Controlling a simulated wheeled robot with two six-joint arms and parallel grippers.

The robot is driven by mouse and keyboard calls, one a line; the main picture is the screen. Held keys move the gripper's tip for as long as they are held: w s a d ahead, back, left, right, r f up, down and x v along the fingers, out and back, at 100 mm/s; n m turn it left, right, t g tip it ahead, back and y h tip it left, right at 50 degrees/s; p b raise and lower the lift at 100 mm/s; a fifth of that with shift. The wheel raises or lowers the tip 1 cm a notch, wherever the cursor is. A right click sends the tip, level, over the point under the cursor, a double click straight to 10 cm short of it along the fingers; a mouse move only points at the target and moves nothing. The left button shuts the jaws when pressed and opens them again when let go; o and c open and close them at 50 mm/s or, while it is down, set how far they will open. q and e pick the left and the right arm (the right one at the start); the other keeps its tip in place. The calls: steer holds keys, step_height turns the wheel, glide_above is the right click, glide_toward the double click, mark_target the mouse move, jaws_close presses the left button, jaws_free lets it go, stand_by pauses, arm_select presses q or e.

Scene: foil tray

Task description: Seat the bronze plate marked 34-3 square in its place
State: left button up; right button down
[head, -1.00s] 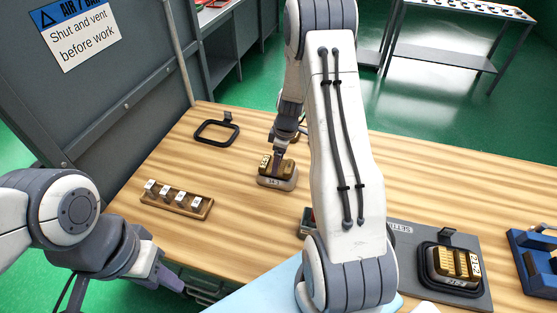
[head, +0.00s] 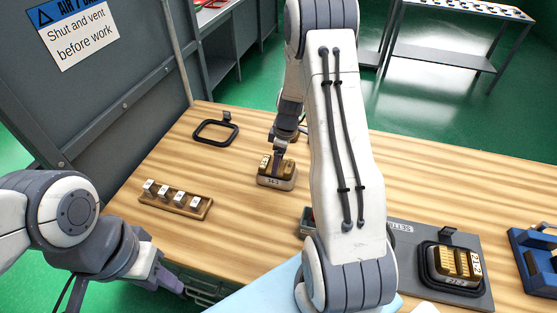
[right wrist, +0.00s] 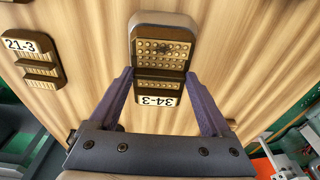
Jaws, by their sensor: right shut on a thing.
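In the right wrist view the plate (right wrist: 160,60) lies between my right fingers above a 34-3 label. My right gripper (head: 277,160) is shut on it from above. I cannot tell whether the plate rests fully flat in the block. My left gripper (head: 172,284) hangs off the table's near left edge; its jaw gap is not clear.
A 21-3 plate (right wrist: 34,60) shows at left in the right wrist view. A black frame (head: 235,139) and a wooden rack (head: 175,206) of white tags are left. A grey mat with a bronze plate (head: 457,264) and a blue fixture (head: 525,265) are right. My right arm hides mid-table.

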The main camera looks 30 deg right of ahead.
steer(key=shift+f+b, duration=0.3)
steer(key=shift+b, duration=0.45)
stand_by(0.9)
jaws_free()
step_height(320, 180, up, 8)
steer(key=p, duration=0.5)
stand_by(0.9)
stand_by(0.8)
